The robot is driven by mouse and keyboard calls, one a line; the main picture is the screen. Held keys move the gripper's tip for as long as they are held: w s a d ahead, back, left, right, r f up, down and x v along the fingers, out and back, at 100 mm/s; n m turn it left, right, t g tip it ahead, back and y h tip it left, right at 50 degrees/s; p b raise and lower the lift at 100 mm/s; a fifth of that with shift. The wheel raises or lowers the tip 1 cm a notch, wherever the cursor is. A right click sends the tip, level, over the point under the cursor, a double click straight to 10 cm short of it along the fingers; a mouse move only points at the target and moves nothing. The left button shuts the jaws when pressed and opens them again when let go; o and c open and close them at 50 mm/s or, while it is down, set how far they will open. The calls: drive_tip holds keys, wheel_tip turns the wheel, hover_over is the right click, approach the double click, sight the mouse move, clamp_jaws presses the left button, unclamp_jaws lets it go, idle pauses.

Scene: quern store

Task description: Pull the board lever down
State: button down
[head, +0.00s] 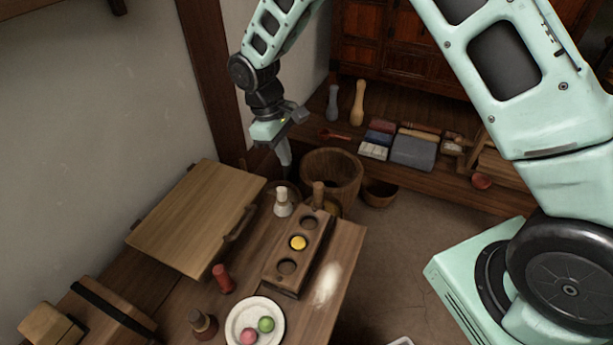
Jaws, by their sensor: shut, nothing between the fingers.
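My gripper (285,158) is shut and empty, pointing down above the far end of the table, beyond the wooden block. A wooden block (314,246) with three round wells stands on the table; a yellow piece (298,243) sits in the middle well. A short upright wooden peg (319,193) shows at the block's far end; I cannot tell whether it is a lever. A broad wooden board (195,215) lies at the left by the wall, with a dark curved handle (240,223) along its right edge. My gripper is apart from all of these.
A wooden tub (332,170) stands behind. A low shelf holds boxes and bottles.

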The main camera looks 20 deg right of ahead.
sight(318, 198)
drive_tip(key=s+d+f+p, duration=0.2)
drive_tip(key=s+d+f, duration=0.2)
drive_tip(key=f, duration=0.2)
drive_tip(key=shift+d, duration=0.1)
idle(0.5)
